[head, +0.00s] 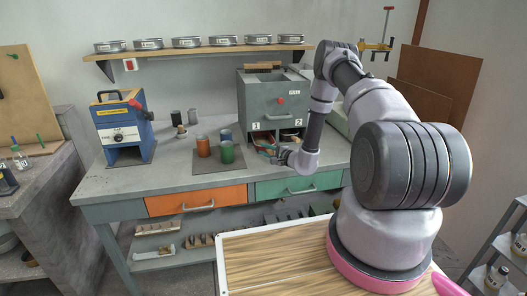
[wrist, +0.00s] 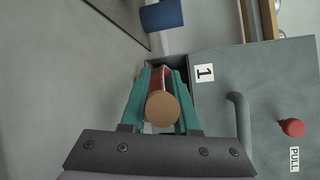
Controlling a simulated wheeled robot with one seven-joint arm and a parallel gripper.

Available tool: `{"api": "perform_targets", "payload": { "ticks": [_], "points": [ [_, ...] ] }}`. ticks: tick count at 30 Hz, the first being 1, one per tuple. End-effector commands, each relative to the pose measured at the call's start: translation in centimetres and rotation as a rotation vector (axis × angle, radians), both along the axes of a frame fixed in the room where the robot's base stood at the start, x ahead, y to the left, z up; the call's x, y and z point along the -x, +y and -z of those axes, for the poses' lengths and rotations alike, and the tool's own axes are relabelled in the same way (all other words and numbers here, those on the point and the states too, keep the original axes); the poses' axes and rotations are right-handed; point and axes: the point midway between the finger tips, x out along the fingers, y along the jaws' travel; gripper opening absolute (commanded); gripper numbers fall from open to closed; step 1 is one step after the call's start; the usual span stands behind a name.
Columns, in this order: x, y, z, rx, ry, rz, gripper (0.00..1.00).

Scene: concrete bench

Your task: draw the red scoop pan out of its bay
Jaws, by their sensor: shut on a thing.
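The red scoop pan shows in the wrist view as a red strip (wrist: 158,78) behind the tan round end of its handle (wrist: 162,109). My gripper (wrist: 164,82) has its teal fingers on both sides of the handle, shut on it. The pan lies at the opening of the bay marked 1, at the foot of the grey cabinet (wrist: 250,70). How far it sits inside is hard to tell. In the head view my gripper (head: 272,153) is at the lower left front of the cabinet (head: 257,96), and the pan is mostly hidden.
A second bay marked 2 (head: 298,133) is to the right. Green (head: 227,152), orange (head: 203,146) and blue (head: 225,134) cups stand on a dark mat (head: 207,168) left of my gripper. A blue machine (head: 124,130) stands farther left. Clear bench lies in front of the blue machine.

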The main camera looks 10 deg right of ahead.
Motion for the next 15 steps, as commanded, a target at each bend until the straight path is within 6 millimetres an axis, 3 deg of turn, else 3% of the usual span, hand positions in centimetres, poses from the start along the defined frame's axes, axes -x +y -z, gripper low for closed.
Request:
{"api": "perform_targets", "payload": {
  "ticks": [5, 6, 8, 9, 15],
  "points": [
    [-0.02, -0.02, -0.03, 0.0, -0.001, 0.0, 0.0],
    [-0.02, -0.02, -0.03, 0.0, -0.001, 0.0, 0.37],
    [-0.02, -0.02, -0.02, 0.0, -0.001, 0.001, 0.6],
    [-0.02, -0.02, -0.02, 0.0, -0.001, 0.001, 0.64],
    [-0.01, -0.02, 0.0, 0.0, 0.0, 0.001, 0.64]
  ]
}}
